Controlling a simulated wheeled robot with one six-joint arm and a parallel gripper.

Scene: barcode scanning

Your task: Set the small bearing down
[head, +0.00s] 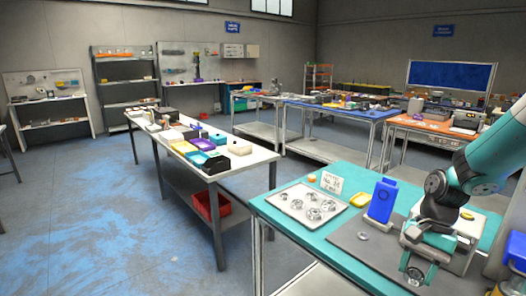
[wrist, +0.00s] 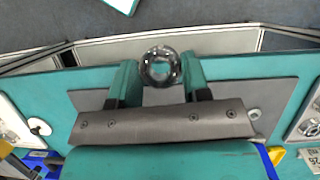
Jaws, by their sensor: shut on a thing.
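My gripper (wrist: 160,70) is shut on the small bearing (wrist: 160,66), a shiny steel ring held between the teal fingertips. In the head view my gripper (head: 416,272) is at the lower right, over the front part of the teal table, and the bearing (head: 416,276) shows small at its tip. A grey mat (head: 352,241) lies below on the table.
A small grey disc (head: 363,236) lies on the mat. A white tray (head: 290,211) with several bearings, a white card (head: 331,183), a yellow item (head: 359,199) and an upright blue device (head: 382,200) stand near. The mat's front left is clear.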

